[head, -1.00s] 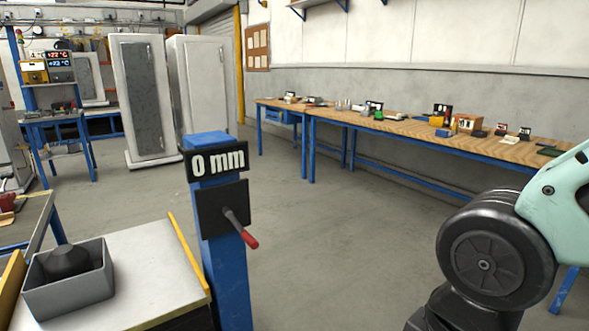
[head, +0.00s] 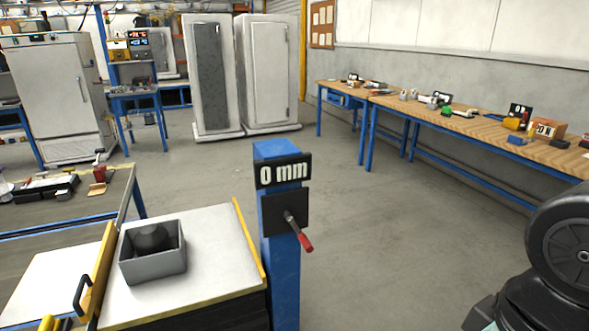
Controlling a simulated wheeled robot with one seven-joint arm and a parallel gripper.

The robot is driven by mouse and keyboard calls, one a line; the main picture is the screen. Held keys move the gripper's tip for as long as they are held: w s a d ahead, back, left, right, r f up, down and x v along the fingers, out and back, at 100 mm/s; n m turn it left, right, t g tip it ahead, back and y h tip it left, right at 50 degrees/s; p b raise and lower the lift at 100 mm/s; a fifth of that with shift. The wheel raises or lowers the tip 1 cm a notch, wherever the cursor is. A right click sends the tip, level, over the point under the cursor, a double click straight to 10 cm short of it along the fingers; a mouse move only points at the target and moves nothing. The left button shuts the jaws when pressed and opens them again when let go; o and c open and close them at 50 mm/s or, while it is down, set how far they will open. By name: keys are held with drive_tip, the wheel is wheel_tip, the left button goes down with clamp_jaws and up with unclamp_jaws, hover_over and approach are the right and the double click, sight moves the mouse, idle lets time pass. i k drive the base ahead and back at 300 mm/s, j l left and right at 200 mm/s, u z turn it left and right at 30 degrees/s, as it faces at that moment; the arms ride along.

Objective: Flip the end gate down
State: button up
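A yellow upright board with a black handle (head: 97,278) stands across the left side of the white-topped table (head: 205,287). A second yellow strip (head: 249,240) runs along the table's right edge and looks raised. I cannot tell for sure which of the two is the end gate. A blue post (head: 282,270) beside the table carries a black "0 mm" sign and a lever with a red grip (head: 305,242), which points down to the right. My gripper is out of view; only part of my arm shows at the lower right.
A grey open box (head: 153,268) with a dark rounded piece in it sits on the white table top. A long wooden workbench (head: 400,97) with small items stands along the right wall. White cabinets stand at the back. The floor between post and bench is clear.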

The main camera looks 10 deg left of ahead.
sight(92, 302)
drive_tip(key=u, duration=1.9)
drive_tip(key=i+j, duration=0.15)
drive_tip(key=i, duration=0.25)
drive_tip(key=i+j+z, duration=0.1)
drive_tip(key=i, duration=0.25)
drive_tip(key=i+j, duration=0.3)
drive_tip(key=i+z, duration=0.05)
drive_tip(key=i, duration=0.05)
